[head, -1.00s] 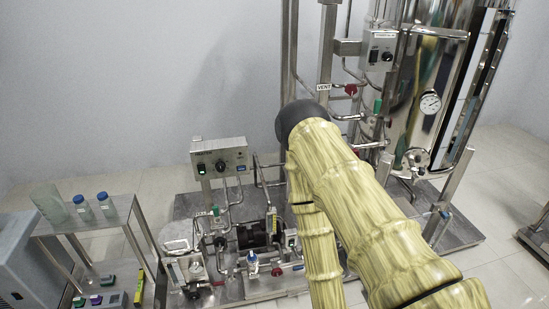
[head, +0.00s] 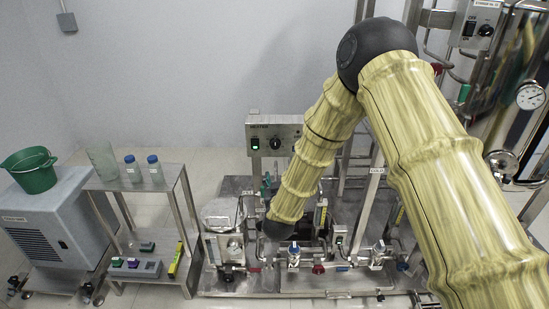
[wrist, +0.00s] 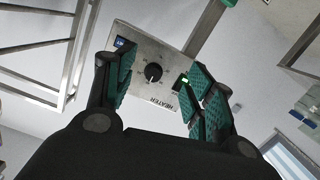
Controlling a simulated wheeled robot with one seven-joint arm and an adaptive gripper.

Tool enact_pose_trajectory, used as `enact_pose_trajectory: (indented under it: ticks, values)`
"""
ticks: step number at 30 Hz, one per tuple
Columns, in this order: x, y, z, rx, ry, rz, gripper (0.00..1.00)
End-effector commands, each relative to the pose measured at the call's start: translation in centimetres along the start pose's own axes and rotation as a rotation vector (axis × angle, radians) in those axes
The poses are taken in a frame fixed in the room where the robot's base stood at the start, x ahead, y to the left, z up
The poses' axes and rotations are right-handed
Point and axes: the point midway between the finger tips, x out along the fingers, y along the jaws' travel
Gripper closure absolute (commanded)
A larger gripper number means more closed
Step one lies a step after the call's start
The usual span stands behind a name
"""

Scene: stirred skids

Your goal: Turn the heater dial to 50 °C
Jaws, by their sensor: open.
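The heater panel (head: 290,128) is a grey metal box on a post, left of my arm in the head view. Its black dial (head: 275,143) is on the front face. In the wrist view the panel (wrist: 140,50) appears tilted with its HEATER label, and the round black dial (wrist: 153,72) lies between my fingers in the picture. My gripper (wrist: 160,88) is open and empty, with teal ribbed pads. It faces the panel, apart from the dial. The dial's setting is too small to read. In the head view my gripper's fingers cannot be made out.
A green-lit switch (head: 255,143) sits left of the dial. Pipes and valves (head: 293,255) crowd the skid below. A steel trolley (head: 150,180) with blue-capped bottles stands left. A tank with a gauge (head: 530,96) stands right. The wall behind the heater is bare.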

Motion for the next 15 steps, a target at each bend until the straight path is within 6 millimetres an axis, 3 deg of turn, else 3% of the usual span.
enact_pose_trajectory:
  ticks: [3, 6, 15]
  values:
    - [1.5, -0.9, -3.5, -0.003, 0.087, 0.038, 0.46]
    - [2.0, -1.1, -5.0, -0.003, 0.116, 0.052, 0.46]
    - [5.5, -0.9, -5.5, -0.003, 0.118, 0.055, 0.46]
